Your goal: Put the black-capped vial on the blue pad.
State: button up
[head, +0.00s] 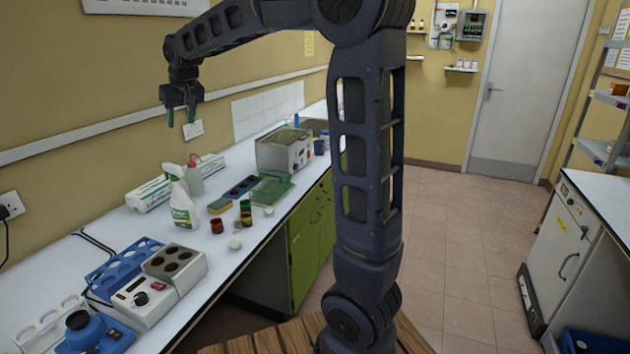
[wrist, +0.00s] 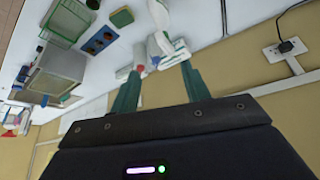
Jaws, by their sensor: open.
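My gripper (head: 181,116) is open and empty, high above the back of the bench near the wall. Its two green fingers stand apart in the wrist view (wrist: 160,72). I cannot make out a black-capped vial for certain. A small dark and yellow-green upright item (head: 246,211) stands near the bench's front edge, too small to identify. A dark blue strip with round dark spots (head: 241,187) lies behind it and also shows in the wrist view (wrist: 100,41). I cannot tell whether this strip is the blue pad.
A white spray bottle (head: 183,205) and a red-capped bottle (head: 194,180) stand below my gripper. A dark red jar (head: 217,226), a green tray (head: 270,189) and a grey bath (head: 285,150) are nearby. A blue rack (head: 122,268) and heater block (head: 160,288) stand at front left.

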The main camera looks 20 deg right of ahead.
jog(key=s+d+m, duration=0.1)
jog(key=s+d, duration=0.6)
jog(key=d, duration=0.4)
jog(key=s+d+f+m, duration=0.1)
jog(key=s+d+f, duration=0.2)
jog(key=s+d, duration=0.3)
jog(key=s+d+f+m+h, duration=0.1)
jog(key=s+d+f, duration=0.3)
jog(key=s, duration=0.6)
jog(key=s+d+f+m+h, duration=0.1)
jog(key=s+d+f, duration=0.3)
jog(key=s+d, duration=0.4)
jog(key=shift+s+d+f+m, duration=0.2)
jog(key=shift+s+m, duration=0.2)
jog(key=shift+s, duration=0.1)
